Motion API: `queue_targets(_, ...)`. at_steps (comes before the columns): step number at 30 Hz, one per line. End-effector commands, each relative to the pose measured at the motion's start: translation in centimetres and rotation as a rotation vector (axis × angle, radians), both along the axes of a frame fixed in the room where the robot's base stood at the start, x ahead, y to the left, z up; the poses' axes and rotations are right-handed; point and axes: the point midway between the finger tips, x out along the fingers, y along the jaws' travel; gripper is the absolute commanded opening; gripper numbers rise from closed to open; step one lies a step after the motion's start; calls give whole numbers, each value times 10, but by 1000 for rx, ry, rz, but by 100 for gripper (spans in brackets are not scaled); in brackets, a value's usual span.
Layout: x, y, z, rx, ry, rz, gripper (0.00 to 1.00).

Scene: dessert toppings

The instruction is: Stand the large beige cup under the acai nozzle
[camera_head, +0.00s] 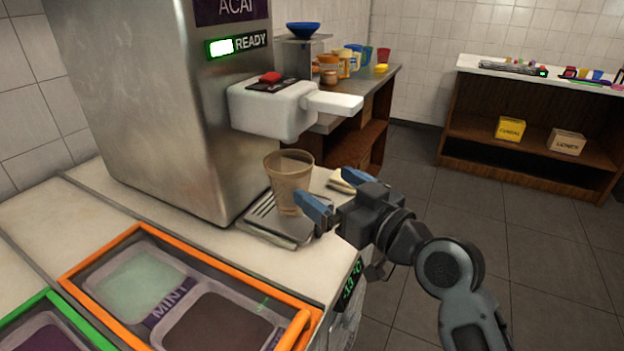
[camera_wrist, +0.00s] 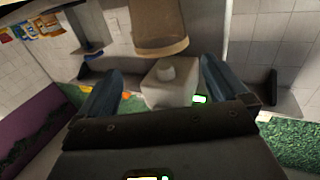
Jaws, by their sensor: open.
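The large beige cup (camera_head: 288,184) stands upright on the drip tray (camera_head: 268,228) of the acai machine (camera_head: 150,90). It is below the white dispensing head (camera_head: 270,110), whose nozzle is not clearly seen in the head view. My gripper (camera_head: 318,184) is open and empty to the right of the cup, with its blue fingers apart from it. In the wrist view the cup (camera_wrist: 160,28) shows at the top, beyond the open fingers of my gripper (camera_wrist: 160,75). The white head with a round nozzle (camera_wrist: 167,73) shows below it, so this view looks inverted.
An orange-framed topping bin (camera_head: 190,262) labelled MINT lies in the counter in front. A green-framed bin (camera_head: 60,305) is at the lower left. A table with jars (camera_head: 345,64) stands behind the machine. Open floor (camera_head: 450,190) lies to the right, before a shelf (camera_head: 530,130).

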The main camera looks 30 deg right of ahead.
Motion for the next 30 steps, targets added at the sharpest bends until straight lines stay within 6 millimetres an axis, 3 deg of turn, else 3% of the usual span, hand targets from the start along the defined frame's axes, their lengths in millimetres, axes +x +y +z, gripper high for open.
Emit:
queue_targets(6, -21, -5, -1, 0, 1, -1, 100)
queue_targets(15, -23, -6, 0, 0, 1, -1, 100)
queue_targets(19, -34, -6, -15, 5, 25, -21, 100)
queue_targets(23, -67, -7, -49, 15, 76, -75, 100)
queue_targets(30, -157, -7, -107, 18, 169, -190, 100)
